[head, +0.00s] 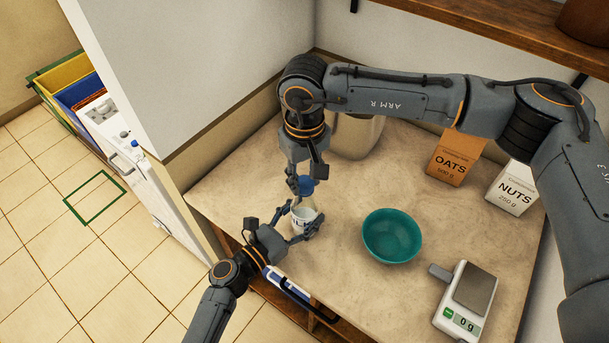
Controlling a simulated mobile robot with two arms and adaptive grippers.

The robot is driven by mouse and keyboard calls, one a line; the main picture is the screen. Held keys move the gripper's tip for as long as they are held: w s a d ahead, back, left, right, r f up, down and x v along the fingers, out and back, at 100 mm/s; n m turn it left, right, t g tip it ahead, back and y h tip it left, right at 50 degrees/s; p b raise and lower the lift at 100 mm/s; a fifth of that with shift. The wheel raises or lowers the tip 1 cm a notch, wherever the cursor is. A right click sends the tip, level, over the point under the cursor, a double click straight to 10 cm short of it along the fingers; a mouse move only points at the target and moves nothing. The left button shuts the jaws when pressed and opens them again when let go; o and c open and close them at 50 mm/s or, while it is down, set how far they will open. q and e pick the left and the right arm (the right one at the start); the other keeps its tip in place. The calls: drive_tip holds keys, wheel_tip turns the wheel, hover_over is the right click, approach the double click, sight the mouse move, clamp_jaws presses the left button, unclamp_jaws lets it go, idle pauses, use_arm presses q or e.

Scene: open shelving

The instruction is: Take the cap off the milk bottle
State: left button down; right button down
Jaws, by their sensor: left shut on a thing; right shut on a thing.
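The milk bottle (301,226) is white with dark lettering and stands near the left edge of the counter. My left gripper (302,217) is shut on its body, with one finger on either side. The blue cap (307,185) is at the bottle's top end. My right gripper (304,181) comes down from above and is shut on the cap. The fingers partly hide both cap and bottle, and I cannot tell whether there is a gap between them.
A teal bowl (392,236) is right of the bottle, with a kitchen scale (466,301) beyond it at front right. An oats box (455,158), a nuts box (513,188) and a large beige container (355,136) stand at the back. Bare counter lies between them.

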sight(305, 182)
drive_tip(key=shift+r, duration=0.25)
idle(0.6)
drive_tip(key=shift+r, duration=0.9)
drive_tip(key=shift+r, duration=2)
use_arm(q)
drive_tip(key=shift+c, duration=1.7)
unclamp_jaws()
